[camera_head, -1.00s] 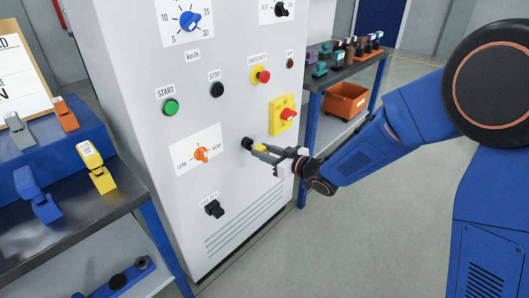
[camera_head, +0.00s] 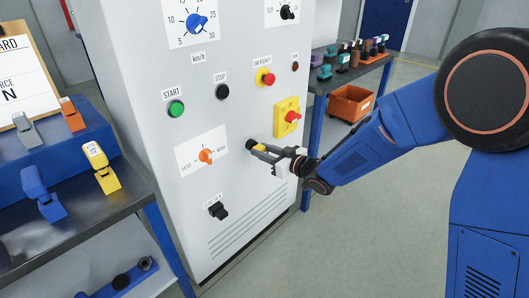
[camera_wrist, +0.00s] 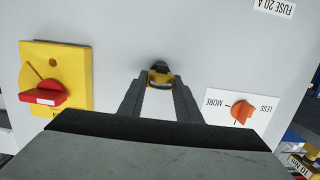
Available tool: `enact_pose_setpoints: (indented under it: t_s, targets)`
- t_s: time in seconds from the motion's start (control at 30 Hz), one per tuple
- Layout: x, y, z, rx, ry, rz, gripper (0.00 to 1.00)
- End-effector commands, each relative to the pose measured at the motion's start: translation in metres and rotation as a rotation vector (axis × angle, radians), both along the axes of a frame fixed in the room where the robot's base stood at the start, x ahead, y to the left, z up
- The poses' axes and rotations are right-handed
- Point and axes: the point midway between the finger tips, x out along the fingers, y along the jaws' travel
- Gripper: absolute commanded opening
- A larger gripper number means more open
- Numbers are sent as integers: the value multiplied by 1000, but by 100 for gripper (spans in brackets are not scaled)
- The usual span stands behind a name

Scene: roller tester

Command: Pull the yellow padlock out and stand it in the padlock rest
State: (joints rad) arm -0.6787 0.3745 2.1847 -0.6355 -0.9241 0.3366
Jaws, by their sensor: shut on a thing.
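The yellow padlock (camera_head: 261,148) shows as a small yellow patch between my fingers at the front of the grey-white cabinet. My gripper (camera_head: 266,152) is shut on it, beside a round black fitting (camera_head: 251,144) on the panel. In the wrist view, the padlock (camera_wrist: 160,78) shows yellow and dark between my fingertips (camera_wrist: 158,82), against the panel. I cannot tell whether it is still seated in the fitting. I cannot make out a padlock rest for certain in either view.
The cabinet panel (camera_head: 240,195) carries a red knob on a yellow plate (camera_head: 288,115) and an orange selector (camera_head: 205,156) close by. A dark bench (camera_head: 125,195) at the left holds several coloured clamp-like pieces. A back-right bench holds more. Floor at the right is clear.

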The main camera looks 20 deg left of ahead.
Motion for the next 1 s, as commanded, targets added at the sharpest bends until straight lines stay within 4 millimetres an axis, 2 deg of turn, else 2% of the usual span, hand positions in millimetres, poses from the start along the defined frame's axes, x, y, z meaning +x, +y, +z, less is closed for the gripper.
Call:
enact_pose_setpoints:
  t_s: [0.27,0.3,0.37,0.4,0.77,0.87,1.0]
  targets:
    - [3,7,1,1,0,0,0]
    - [3,7,1,1,0,0,35]
    - [3,6,1,1,0,0,50]
    - [3,6,1,1,0,0,52]
    - [1,2,1,0,0,-1,52]
    - [-3,-7,3,0,0,-2,52]
    - [-11,-30,7,1,-1,-2,52]
